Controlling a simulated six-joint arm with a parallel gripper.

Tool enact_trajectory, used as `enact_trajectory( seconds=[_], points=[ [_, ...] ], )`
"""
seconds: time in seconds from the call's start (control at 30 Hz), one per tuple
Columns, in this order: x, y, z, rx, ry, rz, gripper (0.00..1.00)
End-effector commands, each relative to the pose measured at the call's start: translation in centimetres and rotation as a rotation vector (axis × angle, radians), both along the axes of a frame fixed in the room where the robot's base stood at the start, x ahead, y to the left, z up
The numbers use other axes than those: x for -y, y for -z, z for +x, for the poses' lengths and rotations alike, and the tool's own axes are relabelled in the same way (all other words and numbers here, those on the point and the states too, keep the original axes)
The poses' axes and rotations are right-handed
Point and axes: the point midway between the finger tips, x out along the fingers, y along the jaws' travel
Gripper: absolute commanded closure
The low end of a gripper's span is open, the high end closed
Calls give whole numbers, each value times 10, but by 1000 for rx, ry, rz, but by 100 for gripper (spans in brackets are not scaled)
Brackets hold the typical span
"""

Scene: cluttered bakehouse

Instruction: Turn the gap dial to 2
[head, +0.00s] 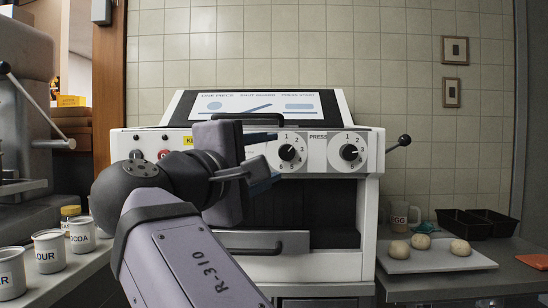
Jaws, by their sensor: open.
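Two black dials with white pointer marks sit on the front panel of a white machine (366,200). The left dial (287,152) and the right dial (349,152) each have numbers around them on a pale plate. The word PRESS stands between them. No GAP label is readable; my gripper covers the panel left of the left dial. The pointer settings are too small to read surely. My gripper (264,160) is open, its fingertips close to the left edge of the left dial's plate. I cannot tell whether they touch it. Nothing shows between the fingers.
A lever with a black knob (404,140) sticks out at the machine's right. Dough balls (460,247) lie on a pale board (433,262), with black tins (465,223) and a mug (400,217) behind. Labelled canisters (49,252) stand at left.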

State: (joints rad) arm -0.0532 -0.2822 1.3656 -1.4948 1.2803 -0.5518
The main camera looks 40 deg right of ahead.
Motion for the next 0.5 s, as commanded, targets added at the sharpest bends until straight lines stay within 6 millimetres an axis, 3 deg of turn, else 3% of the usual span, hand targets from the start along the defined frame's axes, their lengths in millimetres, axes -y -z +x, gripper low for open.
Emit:
enact_trajectory(
  seconds=[0.2, 0.5],
  points=[
    [-14, 1, -5, 0, -2, 0, 56],
    [-17, 1, -7, 0, 1, -1, 56]
  ],
)
